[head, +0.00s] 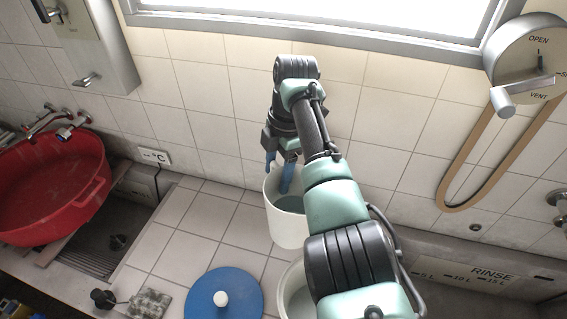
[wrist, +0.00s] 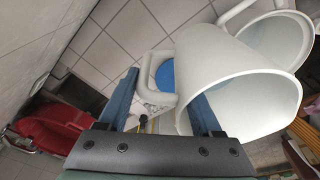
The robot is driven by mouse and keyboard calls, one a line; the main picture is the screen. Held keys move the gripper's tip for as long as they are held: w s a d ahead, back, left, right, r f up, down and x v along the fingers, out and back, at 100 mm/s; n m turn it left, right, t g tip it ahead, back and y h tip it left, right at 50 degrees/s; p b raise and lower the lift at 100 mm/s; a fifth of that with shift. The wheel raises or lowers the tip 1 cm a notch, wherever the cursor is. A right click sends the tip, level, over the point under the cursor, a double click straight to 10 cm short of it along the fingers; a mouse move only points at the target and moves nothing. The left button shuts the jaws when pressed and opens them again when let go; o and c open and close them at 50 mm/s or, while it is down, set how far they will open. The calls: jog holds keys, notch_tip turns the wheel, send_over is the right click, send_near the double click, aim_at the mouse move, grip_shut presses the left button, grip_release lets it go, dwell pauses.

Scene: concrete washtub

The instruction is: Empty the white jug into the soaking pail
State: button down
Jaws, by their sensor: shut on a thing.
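The white jug (head: 287,228) stands about upright near the back wall in the head view, with a grey-blue surface showing inside. Its mouth faces the camera in the wrist view (wrist: 215,60). My gripper (head: 280,175) has blue fingers at the jug's rim. In the wrist view the gripper (wrist: 166,86) is shut on the jug at its handle side, with the handle between the fingers. A second white vessel (head: 283,287), perhaps the soaking pail, stands nearer the camera, partly hidden by my arm. It also shows beside the jug in the wrist view (wrist: 291,42).
A blue lid with a white knob (head: 222,298) lies on the tiled counter (head: 205,225). A red tub (head: 50,185) stands at left under taps. The tiled wall (head: 205,110) and window are close behind.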

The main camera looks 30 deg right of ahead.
aim_at(281, 169)
jog(key=shift+s+a+r+p, duration=0.15)
jog(key=shift+s+r+p, duration=0.1)
jog(key=shift+r+p, duration=0.45)
jog(key=s+t+p, duration=0.1)
jog(key=p, duration=0.1)
jog(key=s+r+p, duration=0.1)
jog(key=p, duration=0.1)
jog(key=shift+a+r+t, duration=0.1)
jog(key=shift+r+t, duration=0.15)
jog(key=shift+t, duration=0.15)
jog(key=shift+w+f+b, duration=0.15)
jog(key=shift+f+b, duration=0.15)
jog(key=shift+r+p, duration=0.1)
jog(key=shift+p, duration=0.3)
jog(key=shift+s, duration=0.25)
jog(key=shift+s+f+t, duration=0.3)
jog(key=shift+s+t, duration=0.4)
jog(key=shift+t, duration=0.3)
